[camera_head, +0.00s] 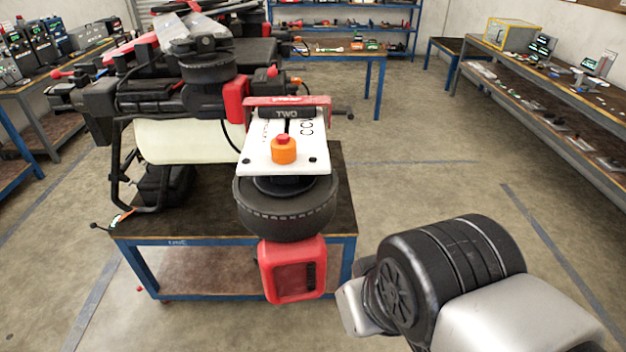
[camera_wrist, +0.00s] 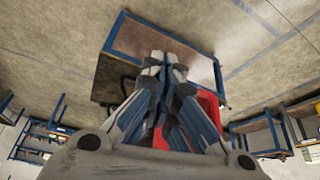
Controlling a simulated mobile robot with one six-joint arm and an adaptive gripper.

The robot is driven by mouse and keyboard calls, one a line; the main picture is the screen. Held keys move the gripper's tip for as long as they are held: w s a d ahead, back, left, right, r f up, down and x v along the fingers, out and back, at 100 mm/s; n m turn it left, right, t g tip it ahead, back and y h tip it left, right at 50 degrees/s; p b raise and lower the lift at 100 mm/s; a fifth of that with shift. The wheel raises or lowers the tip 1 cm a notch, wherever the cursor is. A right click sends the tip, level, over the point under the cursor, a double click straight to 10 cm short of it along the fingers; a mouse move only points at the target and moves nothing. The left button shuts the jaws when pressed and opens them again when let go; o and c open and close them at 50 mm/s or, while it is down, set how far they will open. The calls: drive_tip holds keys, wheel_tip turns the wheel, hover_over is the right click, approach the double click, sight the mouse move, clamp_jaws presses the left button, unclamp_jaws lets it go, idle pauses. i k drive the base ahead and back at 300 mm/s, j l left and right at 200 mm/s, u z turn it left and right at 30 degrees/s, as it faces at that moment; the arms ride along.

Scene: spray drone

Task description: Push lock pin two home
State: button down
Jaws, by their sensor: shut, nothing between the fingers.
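Lock pin two looks like the orange knob (camera_head: 284,150) with a red top, on a white plate (camera_head: 258,160) below a dark label reading "TWO". It stands upright on the drone arm, above a black round motor (camera_head: 285,212). How far the pin is in cannot be told. My gripper (camera_wrist: 165,62) is shut and empty in the wrist view, its fingertips together over the table. The pin is not visible there. A red part (camera_wrist: 208,104) shows beside the fingers. In the head view only my arm shows at lower right, right of the motor; the gripper is out of sight.
The drone with its pale tank (camera_head: 185,141) rests on a blue-framed table (camera_head: 225,241). A red block (camera_head: 292,270) hangs below the motor, past the table's edge. Shelves and benches (camera_head: 575,90) line the room. The floor right of the table is clear.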

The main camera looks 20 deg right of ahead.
sight(292, 88)
drive_tip(key=i+l+z, duration=0.2)
drive_tip(key=z, duration=0.25)
drive_tip(key=i+l+z, duration=0.15)
drive_tip(key=z, duration=0.25)
drive_tip(key=i+u, duration=0.25)
drive_tip(key=i, duration=0.3)
